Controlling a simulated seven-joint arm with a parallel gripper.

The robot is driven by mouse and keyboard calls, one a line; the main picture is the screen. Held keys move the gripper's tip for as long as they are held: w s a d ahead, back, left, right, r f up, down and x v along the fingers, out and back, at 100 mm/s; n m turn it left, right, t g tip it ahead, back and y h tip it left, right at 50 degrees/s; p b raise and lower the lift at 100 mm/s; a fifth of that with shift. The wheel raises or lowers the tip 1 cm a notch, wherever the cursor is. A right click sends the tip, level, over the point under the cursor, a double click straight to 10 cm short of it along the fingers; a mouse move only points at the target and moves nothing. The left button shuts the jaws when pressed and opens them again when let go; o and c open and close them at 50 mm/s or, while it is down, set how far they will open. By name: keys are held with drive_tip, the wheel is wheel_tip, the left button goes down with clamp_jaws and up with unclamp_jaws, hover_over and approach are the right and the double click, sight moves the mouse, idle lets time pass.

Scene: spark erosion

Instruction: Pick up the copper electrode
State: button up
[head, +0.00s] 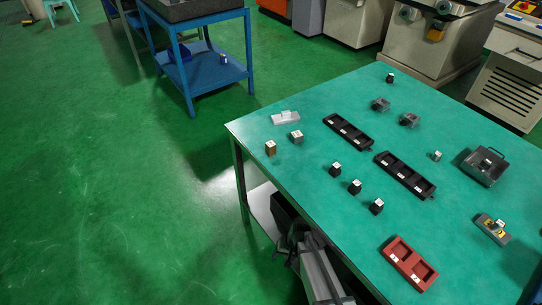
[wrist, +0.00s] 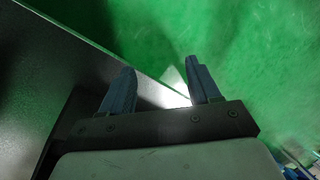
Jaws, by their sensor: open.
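The likely copper electrode is a small brown block (head: 270,148) with a pale top. It stands upright near the left corner of the green table (head: 310,180) in the head view. A grey block with a pale top (head: 296,136) stands just behind it to the right. My gripper (wrist: 160,66) shows in the wrist view with its two blue-grey fingers apart and nothing between them. It faces the green floor and a dark flat surface, away from the electrode. The electrode is not in the wrist view.
Two black trays (head: 348,131) (head: 404,175) lie mid-table, with several dark blocks (head: 354,187) in front. A red tray (head: 409,263) is at the near edge, a grey box (head: 484,167) at right. A clear block (head: 285,118) lies behind the electrode. Bare tabletop surrounds the electrode's front.

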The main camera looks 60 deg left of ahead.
drive_tip(key=s+a+r+n+y, duration=0.1)
drive_tip(key=s+a+r, duration=0.3)
drive_tip(key=a+r, duration=0.55)
drive_tip(key=s+a+r+n+y, duration=0.1)
drive_tip(key=s+a+r, duration=0.35)
drive_tip(key=a, duration=0.85)
drive_tip(key=a+r+n+y, duration=0.1)
drive_tip(key=a+r, duration=0.4)
drive_tip(key=r, duration=0.4)
drive_tip(key=a+r+y, duration=0.1)
drive_tip(key=a+r, duration=0.4)
drive_tip(key=r, duration=0.5)
wheel_tip(320, 180, up, 21)
drive_tip(key=n+t+h, duration=0.3)
drive_tip(key=n+h, duration=0.2)
drive_tip(key=h, duration=0.1)
hover_over(271, 144)
wheel_tip(271, 144, down, 13)
drive_tip(key=shift+a+r, duration=0.1)
clamp_jaws()
